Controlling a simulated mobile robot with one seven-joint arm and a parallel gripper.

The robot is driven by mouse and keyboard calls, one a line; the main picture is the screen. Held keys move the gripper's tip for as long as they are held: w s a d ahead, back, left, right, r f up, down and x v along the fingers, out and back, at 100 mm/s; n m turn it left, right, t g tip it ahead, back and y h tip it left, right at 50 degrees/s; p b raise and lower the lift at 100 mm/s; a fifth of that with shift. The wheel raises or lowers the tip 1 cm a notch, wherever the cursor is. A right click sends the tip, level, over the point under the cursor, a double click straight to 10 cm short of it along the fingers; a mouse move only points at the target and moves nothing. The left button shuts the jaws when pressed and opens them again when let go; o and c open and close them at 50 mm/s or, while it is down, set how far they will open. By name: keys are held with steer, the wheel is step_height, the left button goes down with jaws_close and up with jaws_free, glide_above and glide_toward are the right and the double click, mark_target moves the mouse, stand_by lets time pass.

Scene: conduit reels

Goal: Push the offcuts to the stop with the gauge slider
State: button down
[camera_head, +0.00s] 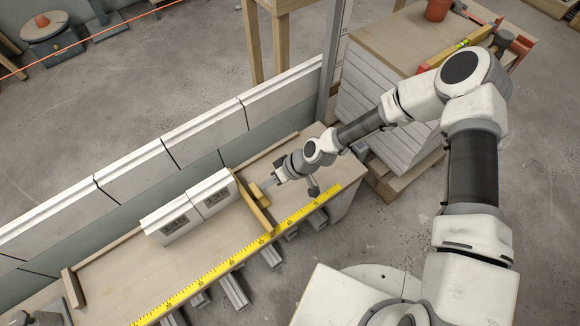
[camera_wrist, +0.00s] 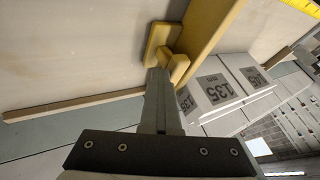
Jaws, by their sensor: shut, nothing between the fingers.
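Two white offcuts, the left one (camera_head: 170,218) and the right one (camera_head: 211,191), stand side by side on the bench with dark labels facing me. In the wrist view, the near offcut (camera_wrist: 208,96) reads 135. The yellow gauge slider (camera_head: 250,204) stands across the bench at the right offcut's right side, touching it or nearly so. Its block (camera_wrist: 178,68) is on the side away from the offcuts. My gripper (camera_head: 266,184) is shut and empty, its tips at this block; contact is unclear. A wooden strip, apparently the stop (camera_head: 73,288), lies at the bench's left end.
A yellow measuring tape (camera_head: 215,257) runs along the bench's front edge, with grey metal pieces (camera_head: 234,290) below it. White panels (camera_head: 135,170) line the back. The bench between the offcuts and the left strip is clear. A stacked pallet (camera_head: 370,115) stands to the right.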

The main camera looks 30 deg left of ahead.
steer(key=s+a, duration=0.4)
steer(key=s, duration=0.3)
steer(key=s+a+b, duration=0.1)
steer(key=s+a, duration=0.3)
steer(key=s, duration=0.4)
steer(key=s+a, duration=0.4)
steer(key=s, duration=0.4)
steer(key=shift+s, duration=0.15)
